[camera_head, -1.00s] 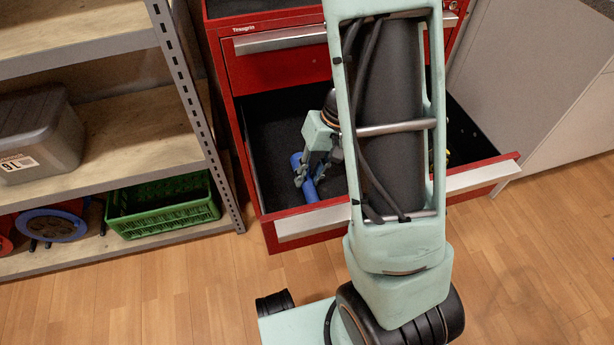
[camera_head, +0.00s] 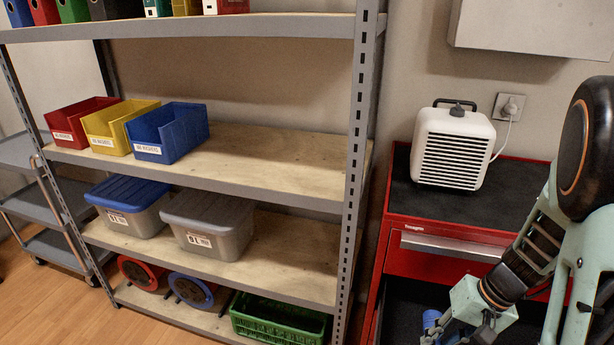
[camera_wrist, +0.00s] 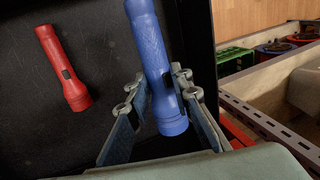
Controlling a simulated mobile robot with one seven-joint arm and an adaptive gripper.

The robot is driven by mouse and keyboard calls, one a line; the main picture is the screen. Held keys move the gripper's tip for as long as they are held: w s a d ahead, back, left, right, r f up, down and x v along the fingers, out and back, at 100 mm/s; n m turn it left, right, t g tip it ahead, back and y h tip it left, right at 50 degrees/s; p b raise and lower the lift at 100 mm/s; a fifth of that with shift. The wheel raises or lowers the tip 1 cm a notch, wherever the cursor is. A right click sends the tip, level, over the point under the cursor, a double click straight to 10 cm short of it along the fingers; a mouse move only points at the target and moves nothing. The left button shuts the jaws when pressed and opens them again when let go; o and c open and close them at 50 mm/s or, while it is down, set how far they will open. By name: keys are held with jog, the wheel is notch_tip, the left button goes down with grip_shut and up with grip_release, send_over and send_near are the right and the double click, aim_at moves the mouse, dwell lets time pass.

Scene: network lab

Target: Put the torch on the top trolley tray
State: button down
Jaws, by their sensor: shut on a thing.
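A blue torch (camera_wrist: 157,65) is between the fingers of my gripper (camera_wrist: 158,92) in the wrist view, and the fingers are shut on it. In the head view my gripper (camera_head: 436,336) and the end of the blue torch (camera_head: 430,318) show at the bottom right, at the open drawer. I cannot tell whether the torch still touches the drawer floor. A red torch (camera_wrist: 63,68) lies on the black drawer floor, left of the blue one. The grey trolley stands at the far left of the head view, its top tray (camera_head: 14,152) partly cut off by the frame.
The shelf rack (camera_head: 270,172) stands between the trolley and the red tool cabinet (camera_head: 455,226). It holds bins, lidded boxes, cable reels and a green crate (camera_head: 278,320). A white heater (camera_head: 453,148) stands on the cabinet, plugged into the wall.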

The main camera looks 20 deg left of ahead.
jog(key=r+p, duration=0.2)
jog(key=p, duration=0.2)
jog(key=r+p, duration=0.2)
jog(key=p, duration=0.2)
jog(key=r+p, duration=0.2)
jog(key=p, duration=0.2)
jog(key=shift+w+r, duration=0.4)
notch_tip(320, 180, up, 2)
jog(key=p, duration=0.6)
jog(key=shift+s+a+r+p, duration=0.1)
jog(key=shift+r+p, duration=0.1)
jog(key=shift+p, duration=0.1)
jog(key=shift+r+p, duration=0.1)
jog(key=shift+p, duration=0.45)
jog(key=shift+s+a, duration=0.15)
